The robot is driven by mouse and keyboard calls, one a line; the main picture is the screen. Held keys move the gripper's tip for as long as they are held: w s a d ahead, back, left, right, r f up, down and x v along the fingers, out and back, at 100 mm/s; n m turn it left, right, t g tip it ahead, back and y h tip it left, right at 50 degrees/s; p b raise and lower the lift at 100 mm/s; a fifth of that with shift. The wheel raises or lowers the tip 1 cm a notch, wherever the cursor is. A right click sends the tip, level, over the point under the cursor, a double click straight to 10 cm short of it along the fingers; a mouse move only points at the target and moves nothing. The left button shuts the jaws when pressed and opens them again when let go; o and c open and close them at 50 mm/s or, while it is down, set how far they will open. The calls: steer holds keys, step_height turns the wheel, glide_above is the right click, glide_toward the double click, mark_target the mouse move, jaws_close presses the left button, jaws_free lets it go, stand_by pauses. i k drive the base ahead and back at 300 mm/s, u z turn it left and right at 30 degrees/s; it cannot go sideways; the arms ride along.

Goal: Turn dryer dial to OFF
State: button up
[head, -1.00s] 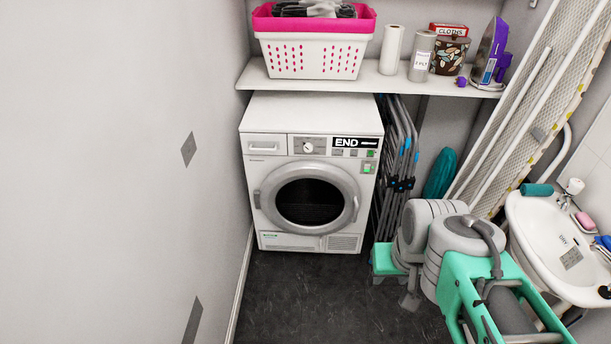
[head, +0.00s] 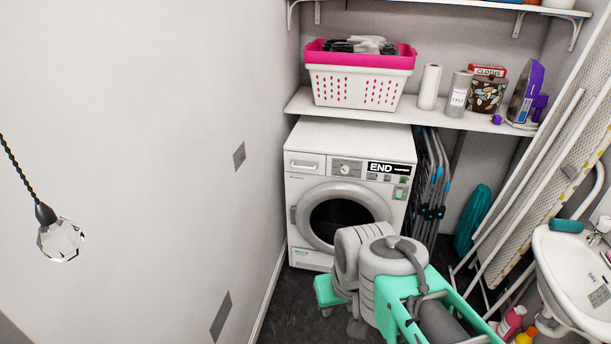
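The white dryer (head: 350,135) stands on the floor in the corner under a shelf. Its round dial (head: 345,169) is on the front panel, left of a black display (head: 388,168) that reads END. The dial's pointer setting is too small to read. My grey and teal arm is folded in the lower middle and covers the lower right of the dryer's round door (head: 312,217). I cannot make out my gripper's fingers; the arm stays apart from the dial in the picture.
A shelf (head: 290,103) above holds a pink-rimmed white basket (head: 350,85), paper rolls, a tin and an iron. Folded racks (head: 432,180), an ironing board (head: 540,205) and a sink (head: 570,275) crowd the right. A hanging bulb (head: 60,240) is at left. Dark floor shows before the dryer.

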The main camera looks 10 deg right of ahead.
mark_target(345, 169)
steer(key=i, duration=1.65)
steer(key=z, duration=0.8)
